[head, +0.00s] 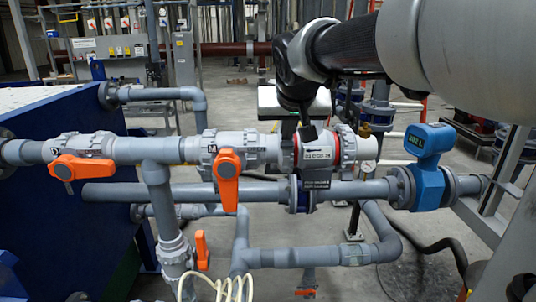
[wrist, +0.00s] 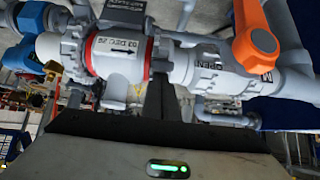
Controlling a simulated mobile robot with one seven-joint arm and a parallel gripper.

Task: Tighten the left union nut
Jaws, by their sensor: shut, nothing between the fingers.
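The grey check valve (head: 314,153) with a dated label sits in the upper pipe in the head view. The left union nut (head: 285,152) is at its left end, beside a red ring. The wrist view is turned round, so this nut (wrist: 155,58) shows right of the dated label there. My gripper (head: 306,132) is above the valve near that nut, its fingers partly hidden. In the wrist view my gripper's dark fingers (wrist: 159,94) are together and empty, their tips close to the nut's lower edge. I cannot tell whether they touch it.
An orange valve handle (head: 227,180) hangs left of the nut, with another (head: 75,168) farther left. A second union nut (head: 346,148) is at the valve's right end. A lower grey pipe (head: 250,193) runs below. A blue flowmeter (head: 428,160) stands at right.

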